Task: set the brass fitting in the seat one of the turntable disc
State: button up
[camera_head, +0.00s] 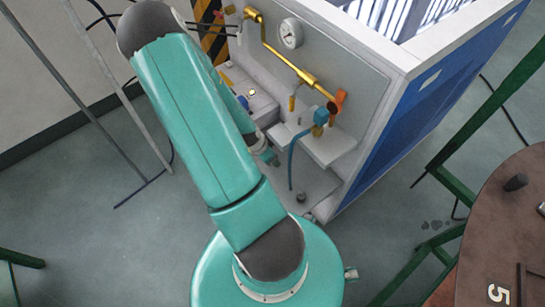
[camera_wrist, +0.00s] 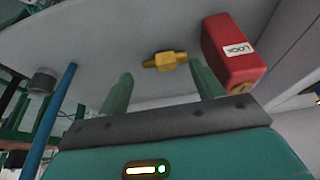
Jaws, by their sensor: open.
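The brass fitting (camera_wrist: 165,61), a small piece with a hex middle and narrower ends, lies on a pale surface in the wrist view. My gripper (camera_wrist: 160,69) is open, with one finger on each side of the fitting in the picture. The fitting appears just beyond the fingertips and nothing is held. In the head view my gripper is mostly hidden behind my arm. A brown round-edged top (camera_head: 480,245) at the right edge of the head view bears a white "5". It may be the turntable disc; seat one cannot be made out.
A red lock box (camera_wrist: 232,52) stands close to the right finger. A blue hose (camera_wrist: 54,118) and a grey knob (camera_wrist: 42,82) are at left. The generator cabinet (camera_head: 385,150) has brass piping (camera_head: 290,62) and a gauge (camera_head: 290,33). Green frame bars (camera_head: 490,110) stand at right.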

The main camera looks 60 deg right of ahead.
jog(key=shift+x, duration=1.45)
jog(key=c, duration=1.2)
jog(key=shift+r, duration=0.1)
jog(key=shift+a+r, duration=0.1)
jog(key=shift+r, duration=0.15)
jog(key=w+a, duration=0.2)
jog(key=a, duration=0.3)
jog(key=w+a, duration=0.3)
jog(key=a, duration=0.2)
jog(key=w+a, duration=0.3)
jog(key=a, duration=0.2)
jog(key=shift+a, duration=0.35)
jog(key=shift+w, duration=0.1)
